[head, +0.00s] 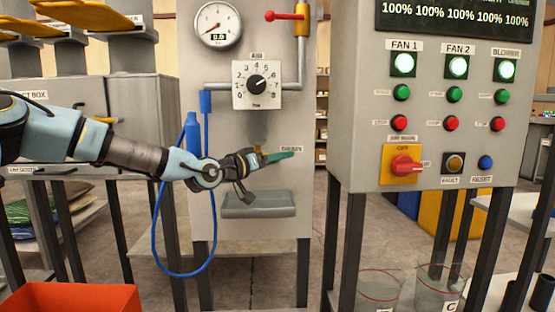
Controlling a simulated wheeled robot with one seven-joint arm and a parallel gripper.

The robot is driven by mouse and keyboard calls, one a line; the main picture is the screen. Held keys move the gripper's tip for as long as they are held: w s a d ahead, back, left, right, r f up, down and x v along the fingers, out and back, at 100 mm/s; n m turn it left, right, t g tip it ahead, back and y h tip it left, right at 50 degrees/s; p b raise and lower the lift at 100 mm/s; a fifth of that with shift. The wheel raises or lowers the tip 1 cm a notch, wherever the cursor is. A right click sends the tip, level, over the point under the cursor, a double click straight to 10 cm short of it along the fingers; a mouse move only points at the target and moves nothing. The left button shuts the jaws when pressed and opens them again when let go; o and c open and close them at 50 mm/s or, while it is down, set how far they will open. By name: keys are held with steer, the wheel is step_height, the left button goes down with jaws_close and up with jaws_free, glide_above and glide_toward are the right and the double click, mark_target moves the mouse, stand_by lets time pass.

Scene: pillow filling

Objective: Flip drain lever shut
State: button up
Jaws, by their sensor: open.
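A green lever (279,157) on a small brass valve body sticks out to the right and slightly upward from the front of the grey cabinet (284,178). A small label sits just above its right end, too small to read surely. My gripper (257,164) is open, just left of the green lever at its valve end. The gripper partly hides the valve, and I cannot tell whether it touches the lever. A second lever, red (283,16), lies level on the pipe at the top of the same cabinet.
A dial (257,85) and a gauge (218,24) are above the gripper, a grey ledge (258,204) below. A blue hose (158,225) loops under my forearm. A control panel (350,100) stands to the right, an orange bin (70,300) at lower left.

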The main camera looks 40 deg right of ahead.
jaws_close()
stand_by(0.4)
steer(key=shift+f+h+b, duration=0.1)
steer(key=shift+h+b, duration=0.2)
steer(key=shift+b, duration=0.2)
steer(key=shift+n+h+b, duration=0.3)
steer(key=shift+n+b, duration=0.2)
steer(key=shift+r+n+t+h+b, duration=0.4)
steer(key=shift+r+n+h, duration=0.1)
steer(key=shift+r, duration=0.35)
jaws_free()
